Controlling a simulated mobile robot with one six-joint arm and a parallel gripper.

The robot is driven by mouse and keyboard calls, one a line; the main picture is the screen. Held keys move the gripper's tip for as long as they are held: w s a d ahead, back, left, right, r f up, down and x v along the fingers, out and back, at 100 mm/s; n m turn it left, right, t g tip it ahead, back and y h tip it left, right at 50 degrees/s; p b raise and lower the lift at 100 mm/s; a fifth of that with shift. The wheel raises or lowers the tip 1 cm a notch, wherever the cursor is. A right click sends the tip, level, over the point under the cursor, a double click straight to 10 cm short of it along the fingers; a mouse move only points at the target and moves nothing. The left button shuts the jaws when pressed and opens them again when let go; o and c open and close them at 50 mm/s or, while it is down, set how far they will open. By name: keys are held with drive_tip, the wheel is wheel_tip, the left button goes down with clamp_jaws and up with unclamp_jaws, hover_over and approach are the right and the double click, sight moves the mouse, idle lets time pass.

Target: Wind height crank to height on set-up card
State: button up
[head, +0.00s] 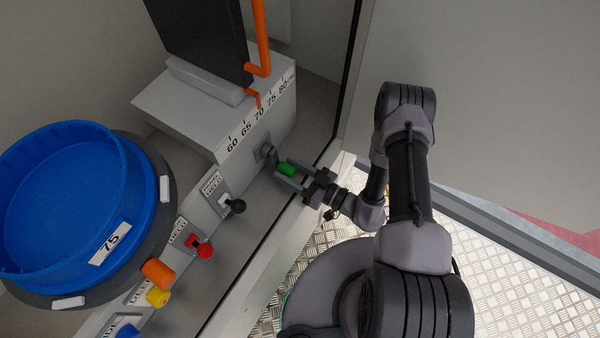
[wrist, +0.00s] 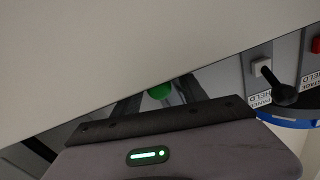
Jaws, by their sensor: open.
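The height crank (head: 266,152) is on the front of the grey machine, with a green handle (head: 287,170). My gripper (head: 281,171) is open, its two fingers on either side of the green handle. In the wrist view the green handle (wrist: 160,91) shows between the dark fingers; I cannot tell whether they touch it. The scale (head: 260,112) above the crank reads 60 to 80, and the orange pointer (head: 254,96) stands near 70. A white card (head: 110,243) reading 75 is on the blue tub (head: 60,190).
A black-knobbed lever (head: 236,206), a red-knobbed lever (head: 204,250), and orange (head: 158,272) and yellow (head: 158,297) knobs line the panel left of the crank. The black lever also shows in the wrist view (wrist: 284,94). A pale panel fills the wrist view's upper left.

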drive_tip(key=p+v, duration=0.3)
drive_tip(key=v, duration=1.4)
drive_tip(key=shift+s+d+p, duration=0.15)
drive_tip(key=shift+p, duration=0.25)
